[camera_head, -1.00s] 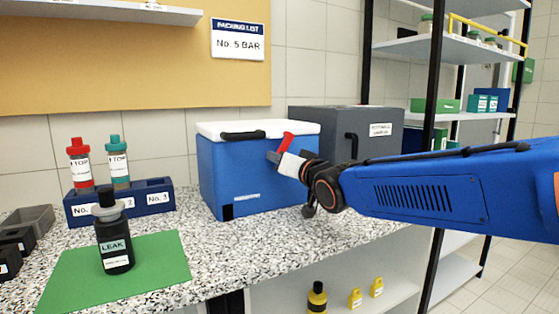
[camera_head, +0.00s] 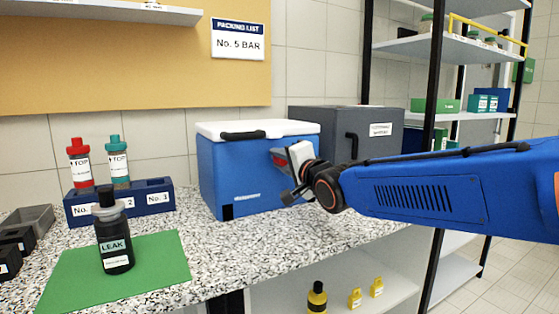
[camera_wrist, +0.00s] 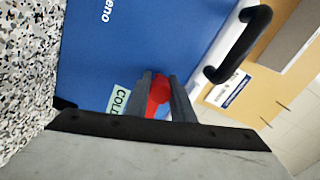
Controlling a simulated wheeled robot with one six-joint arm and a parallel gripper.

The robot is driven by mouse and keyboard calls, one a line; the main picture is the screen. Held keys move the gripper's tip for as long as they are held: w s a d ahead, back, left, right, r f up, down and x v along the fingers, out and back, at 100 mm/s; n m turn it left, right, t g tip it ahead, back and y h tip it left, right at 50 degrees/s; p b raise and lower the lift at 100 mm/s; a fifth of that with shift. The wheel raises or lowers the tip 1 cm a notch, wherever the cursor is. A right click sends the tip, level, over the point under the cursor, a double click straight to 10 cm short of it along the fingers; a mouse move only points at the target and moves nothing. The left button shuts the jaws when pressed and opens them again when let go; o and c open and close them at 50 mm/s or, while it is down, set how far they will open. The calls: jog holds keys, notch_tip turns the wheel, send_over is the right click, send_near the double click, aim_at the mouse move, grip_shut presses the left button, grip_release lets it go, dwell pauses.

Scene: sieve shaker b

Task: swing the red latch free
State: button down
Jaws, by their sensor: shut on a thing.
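The red latch (camera_head: 279,158) is on the front of the blue cool box (camera_head: 235,180), near its right end, and lies about level with my gripper partly covering it. In the wrist view the red latch (camera_wrist: 159,90) shows between my two dark fingers. My gripper (camera_wrist: 160,95) is shut on it; it also shows in the head view (camera_head: 284,175), rolled over at the box front. The box's white lid (camera_head: 290,129) is down, with a black handle (camera_head: 243,135) at its front edge.
A dark grey cabinet (camera_head: 340,122) stands behind the box to the right. A black bottle (camera_head: 113,240) stands on a green mat (camera_head: 165,265) at the left. A blue rack (camera_head: 140,200) with two capped bottles is behind it. Speckled counter is clear before the box.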

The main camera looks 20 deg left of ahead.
jog(key=shift+m, duration=0.6)
jog(key=c, duration=1.5)
grip_release()
jog(key=shift+c, duration=0.2)
jog(key=shift+d, duration=0.1)
jog(key=v, duration=1.7)
jog(key=shift+s, duration=0.2)
